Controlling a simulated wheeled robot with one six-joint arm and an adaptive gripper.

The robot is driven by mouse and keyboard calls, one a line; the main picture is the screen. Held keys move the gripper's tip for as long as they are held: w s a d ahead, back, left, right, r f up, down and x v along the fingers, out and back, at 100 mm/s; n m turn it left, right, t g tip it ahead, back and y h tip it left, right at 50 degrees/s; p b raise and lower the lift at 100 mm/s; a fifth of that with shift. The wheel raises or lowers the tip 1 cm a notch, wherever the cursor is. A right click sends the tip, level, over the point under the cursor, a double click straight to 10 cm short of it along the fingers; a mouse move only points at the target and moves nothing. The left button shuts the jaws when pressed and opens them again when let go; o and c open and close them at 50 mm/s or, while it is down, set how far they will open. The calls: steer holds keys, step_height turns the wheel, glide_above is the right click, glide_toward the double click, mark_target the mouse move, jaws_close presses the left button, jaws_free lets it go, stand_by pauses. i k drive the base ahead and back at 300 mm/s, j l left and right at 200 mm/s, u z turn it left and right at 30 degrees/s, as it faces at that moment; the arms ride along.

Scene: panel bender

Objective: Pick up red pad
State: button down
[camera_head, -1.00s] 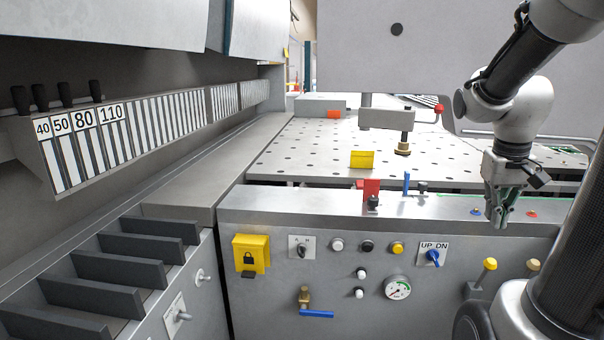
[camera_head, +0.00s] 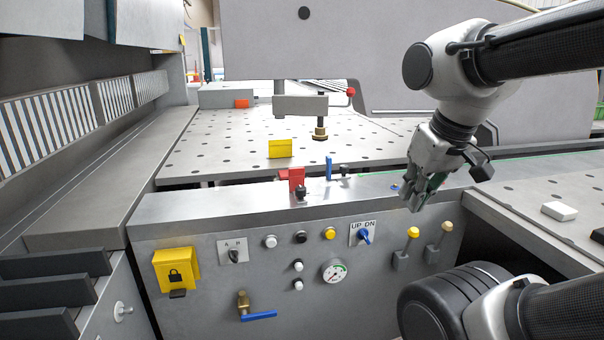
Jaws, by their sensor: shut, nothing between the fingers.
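A small upright red piece (camera_head: 297,176), which may be the red pad, stands at the back edge of the front panel's top ledge. A black knob in front of it hides its lower part. An orange-red piece (camera_head: 241,103) lies farther back, against a grey block. My gripper (camera_head: 417,201) points down, shut and empty, over the right part of the ledge. It is well to the right of the upright red piece and apart from it.
A yellow block (camera_head: 280,149) stands on the perforated table (camera_head: 220,150). A clamp arm (camera_head: 300,106) with a red-tipped lever hangs above it. A blue upright lever (camera_head: 329,167) stands right of the red piece. A white block (camera_head: 559,211) lies on the right-hand table.

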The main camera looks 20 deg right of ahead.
mark_target(283, 175)
steer(key=j+z, duration=0.2)
steer(key=i+u, duration=0.2)
steer(key=i, duration=0.3)
steer(key=i+l+u, duration=0.2)
steer(key=i, duration=0.25)
